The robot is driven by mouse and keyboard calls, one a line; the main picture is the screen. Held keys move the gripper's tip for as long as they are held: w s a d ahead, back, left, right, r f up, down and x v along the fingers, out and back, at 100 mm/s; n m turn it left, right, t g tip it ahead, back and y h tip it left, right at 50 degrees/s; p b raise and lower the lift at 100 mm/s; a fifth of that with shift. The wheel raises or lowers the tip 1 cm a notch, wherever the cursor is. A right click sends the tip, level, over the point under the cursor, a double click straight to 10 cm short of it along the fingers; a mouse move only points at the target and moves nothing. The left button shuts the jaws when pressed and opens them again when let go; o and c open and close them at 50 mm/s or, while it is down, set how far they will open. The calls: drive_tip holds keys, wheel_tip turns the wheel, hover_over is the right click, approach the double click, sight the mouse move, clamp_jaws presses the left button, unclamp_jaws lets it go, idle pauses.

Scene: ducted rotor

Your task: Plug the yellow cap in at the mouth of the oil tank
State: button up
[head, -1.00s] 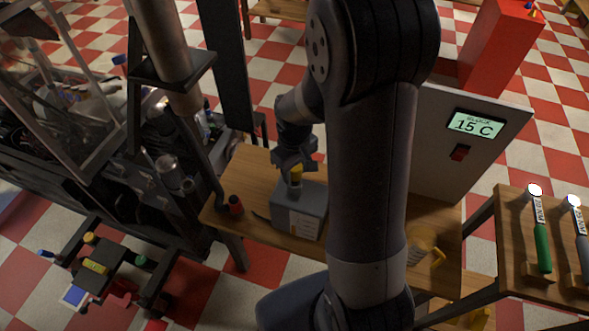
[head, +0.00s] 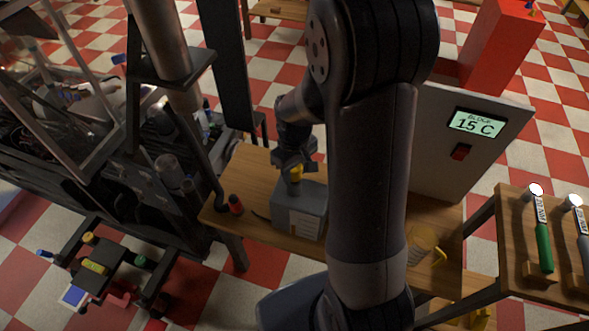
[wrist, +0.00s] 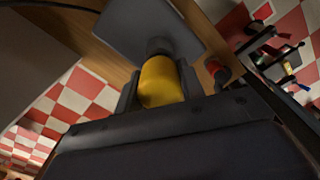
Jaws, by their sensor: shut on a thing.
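The grey oil tank (head: 300,211) stands on the wooden table, with a pale label on its front. The yellow cap (head: 296,172) is at the tank's mouth, upright in the head view. My gripper (head: 295,166) is shut on the cap from above. In the wrist view the yellow cap (wrist: 160,82) sits between the two fingers of my gripper (wrist: 160,88), lined up with the tank's short grey neck (wrist: 158,45). The tank's top (wrist: 140,25) lies beyond it. I cannot tell how deep the cap sits in the mouth.
A small dark and red object (head: 236,204) stands left of the tank on the wooden table (head: 258,165). A clear vessel with a yellow handle (head: 425,250) is to the right. A panel reading 15 C (head: 475,123) stands behind. Green-handled and grey-handled tools lie on the right table.

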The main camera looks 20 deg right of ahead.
drive_tip(key=shift+f+b, duration=0.65)
drive_tip(key=shift+f, duration=0.2)
drive_tip(key=o, duration=1)
wheel_tip(320, 180, up, 11)
drive_tip(key=shift+f, duration=0.1)
wheel_tip(320, 180, down, 10)
drive_tip(key=shift+f, duration=0.15)
drive_tip(key=shift+r+p, duration=0.45)
drive_tip(key=shift+p, duration=0.2)
